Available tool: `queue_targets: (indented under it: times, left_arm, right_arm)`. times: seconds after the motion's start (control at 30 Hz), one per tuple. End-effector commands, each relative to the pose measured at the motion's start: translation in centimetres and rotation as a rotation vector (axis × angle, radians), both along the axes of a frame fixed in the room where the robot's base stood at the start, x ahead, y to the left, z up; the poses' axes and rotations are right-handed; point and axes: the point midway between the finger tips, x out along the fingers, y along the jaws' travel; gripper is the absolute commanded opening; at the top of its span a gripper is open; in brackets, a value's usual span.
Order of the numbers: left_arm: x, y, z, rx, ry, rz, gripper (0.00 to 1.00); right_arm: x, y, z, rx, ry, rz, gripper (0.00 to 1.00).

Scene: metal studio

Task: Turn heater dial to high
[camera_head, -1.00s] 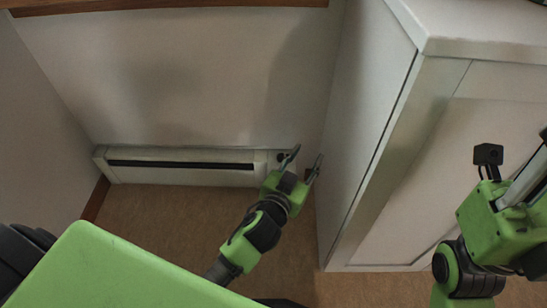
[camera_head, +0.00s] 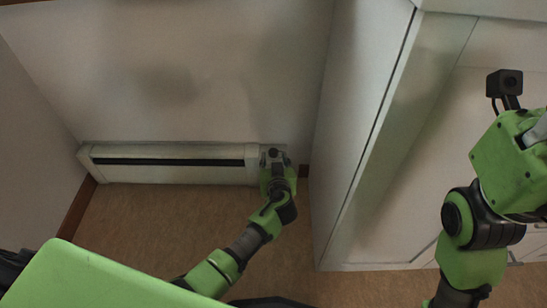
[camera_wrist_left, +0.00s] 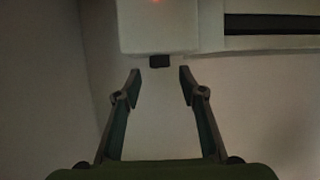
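A long white baseboard heater (camera_head: 165,152) with a black slot runs low along the back wall. Its small black dial (camera_head: 273,153) is at its right end. The dial also shows in the left wrist view (camera_wrist_left: 159,61), at the edge of a white end box with a faint red light. My left gripper (camera_head: 275,158) is open at that end. Its fingertips stand on either side of the dial in the picture, with a gap on each side; contact cannot be told. My right arm is at the right edge, its gripper (camera_head: 537,133) mostly cut off.
A tall white cabinet (camera_head: 370,150) stands just right of the heater's end, close to my left gripper. A wall bounds the left side. The brown floor (camera_head: 150,225) before the heater is clear.

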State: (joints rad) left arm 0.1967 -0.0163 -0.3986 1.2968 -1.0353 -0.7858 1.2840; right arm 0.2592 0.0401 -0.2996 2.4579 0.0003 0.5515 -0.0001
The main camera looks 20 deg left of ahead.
Motion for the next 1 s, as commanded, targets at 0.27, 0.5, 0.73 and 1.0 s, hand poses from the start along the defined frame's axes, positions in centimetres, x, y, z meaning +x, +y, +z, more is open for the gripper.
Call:
queue_targets:
  times: [0.27, 0.5, 0.73, 1.0]
  left_arm:
    - [3.1, 1.2, -1.5, 0.0, -0.001, 0.0, 0.38]
    - [3.5, 1.3, -1.5, -0.002, 0.0, -0.001, 0.38]
    - [3.5, 1.3, -1.5, -0.001, 0.0, -0.001, 0.12]
    - [3.5, 1.3, -1.5, 0.0, 0.0, -0.001, 0.0]
  right_arm:
    - [-1.4, 0.2, 0.5, -0.005, -0.056, -0.003, 0.39]
    - [-1.6, 0.2, 0.7, -0.006, -0.064, -0.004, 0.39]
    - [-1.6, 0.2, 0.7, -0.006, -0.064, -0.004, 0.39]
    - [-1.6, 0.2, 0.8, -0.006, -0.065, -0.003, 0.39]
